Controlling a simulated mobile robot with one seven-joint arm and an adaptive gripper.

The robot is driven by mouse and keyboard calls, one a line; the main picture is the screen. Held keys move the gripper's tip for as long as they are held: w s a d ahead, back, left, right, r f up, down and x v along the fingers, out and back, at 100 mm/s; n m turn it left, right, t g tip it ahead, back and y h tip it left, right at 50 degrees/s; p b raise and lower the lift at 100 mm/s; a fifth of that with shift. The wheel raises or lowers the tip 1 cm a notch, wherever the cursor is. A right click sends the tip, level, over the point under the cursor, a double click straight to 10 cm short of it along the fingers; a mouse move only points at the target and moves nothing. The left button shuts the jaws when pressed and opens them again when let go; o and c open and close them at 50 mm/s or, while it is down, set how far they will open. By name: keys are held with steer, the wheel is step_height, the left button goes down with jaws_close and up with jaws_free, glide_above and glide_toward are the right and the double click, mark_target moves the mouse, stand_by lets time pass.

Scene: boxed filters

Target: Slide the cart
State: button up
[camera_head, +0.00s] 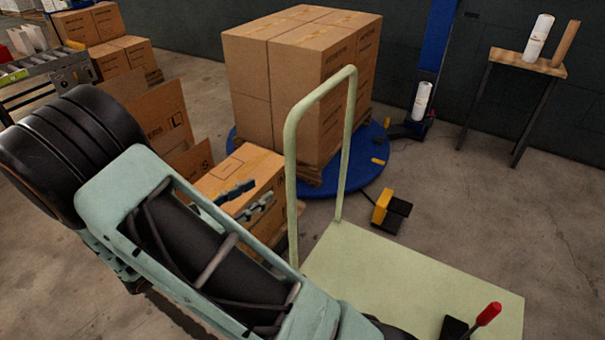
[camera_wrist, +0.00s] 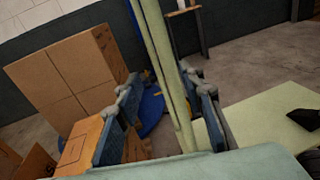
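The cart is a pale green flatbed (camera_head: 420,285) with an upright hoop handle (camera_head: 290,180) at its left end. In the wrist view the handle (camera_wrist: 160,50) runs up between the two fingers, and part of the flatbed (camera_wrist: 265,115) shows at right. My gripper (camera_head: 248,203) is in the head view just left of the handle's near post, with a box behind it. In the wrist view my gripper (camera_wrist: 168,108) has its fingers well apart, with gaps beside the handle. I see no grip on it; exact depth is unclear. My arm hides part of the floor and cart.
Large stacked boxes (camera_head: 285,75) stand on a round blue turntable (camera_head: 362,188) behind the handle. A yellow-black pedal (camera_head: 390,210) lies near the flatbed. A lower box (camera_head: 265,190) is left of the handle. A small table (camera_head: 510,62) stands at back right. Floor at right is clear.

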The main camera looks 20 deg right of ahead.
mark_target(287, 176)
steer(key=shift+h, duration=0.3)
steer(key=x, duration=0.3)
steer(key=b+x, duration=0.1)
steer(key=x, duration=0.3)
steer(key=s+b+x, duration=0.1)
steer(key=x, duration=0.3)
steer(key=shift+d, duration=0.2)
jaws_close()
